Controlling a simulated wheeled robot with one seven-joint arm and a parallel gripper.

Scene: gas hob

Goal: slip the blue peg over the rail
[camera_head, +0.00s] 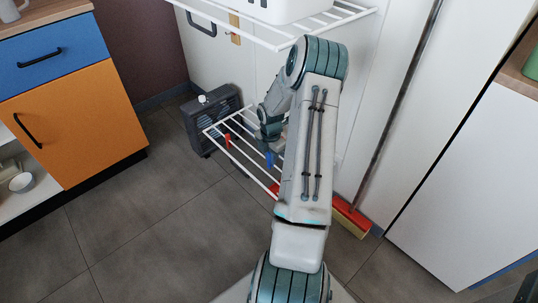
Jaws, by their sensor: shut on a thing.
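The blue peg (269,158) is small and sits just under my gripper (269,147), in the middle of the view. My gripper points down and is shut on the peg; its fingertips are small and partly hidden by my own wrist. The white rails (239,158) belong to a low wire drying rack. The peg shows close to these rails; I cannot tell whether it touches one. My forearm hides the right part of the rack.
A red peg (227,141) sits on the rack's left side. A dark grey slatted box (207,121) stands behind it. A white upper rack (345,17) holds a white basket (285,8). The tiled floor at left is clear.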

